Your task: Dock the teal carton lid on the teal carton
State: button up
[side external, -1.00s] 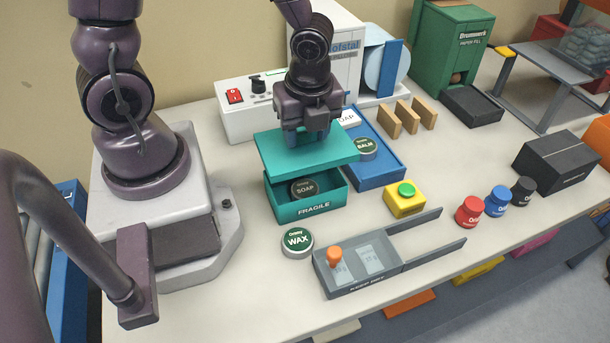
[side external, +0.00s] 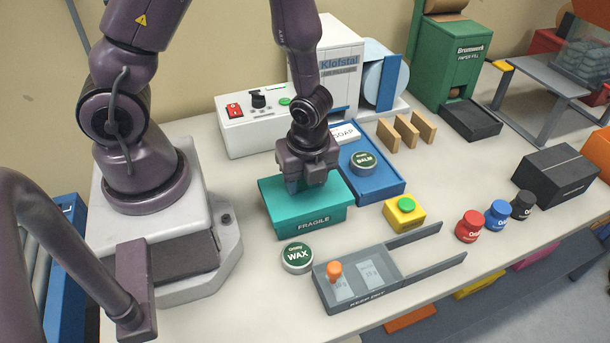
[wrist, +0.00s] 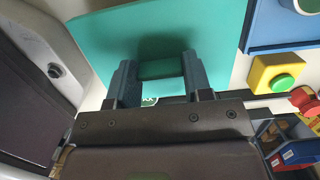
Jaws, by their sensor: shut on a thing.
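The teal carton (side external: 314,223), marked FRAGILE, stands upright on the table in the side view. The teal carton lid (side external: 335,194) lies flat over its top, level and apparently resting on the rim; the fit at the far edges is hidden. My gripper (side external: 306,187) points straight down over the lid and is shut on its raised grip. In the wrist view my gripper's fingers (wrist: 160,80) are on both sides of the lid's grip, with the lid (wrist: 165,30) spread out beneath. The carton's inside, with the SOAP tin seen earlier, is now covered.
A WAX tin (side external: 297,257) stands just in front of the carton. A blue tray (side external: 385,187) with a BALM tin (side external: 363,162) is close to its right. Bare table lies left of the WAX tin.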

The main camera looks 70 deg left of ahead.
jog(key=shift+f, duration=0.3)
jog(key=o, duration=0.9)
jog(key=shift+r, duration=0.1)
notch_tip(320, 180, up, 12)
jog(key=d, duration=0.2)
notch_tip(320, 180, up, 10)
jog(key=n+t, duration=0.3)
jog(key=n, duration=0.7)
send_over(308, 196)
jog(key=s+a, duration=0.2)
jog(key=s+r+n+t, duration=0.1)
jog(key=r+n, duration=0.1)
jog(key=s+r+n+h, duration=0.1)
jog(key=r+n, duration=0.1)
jog(key=n, duration=0.1)
jog(key=s+r+n+t, duration=0.1)
jog(key=r+n, duration=0.1)
jog(key=n, duration=0.1)
jog(key=shift+s+d+t+h, duration=0.1)
jog(key=shift+s+t+h, duration=0.05)
jog(key=shift+t+h, duration=0.2)
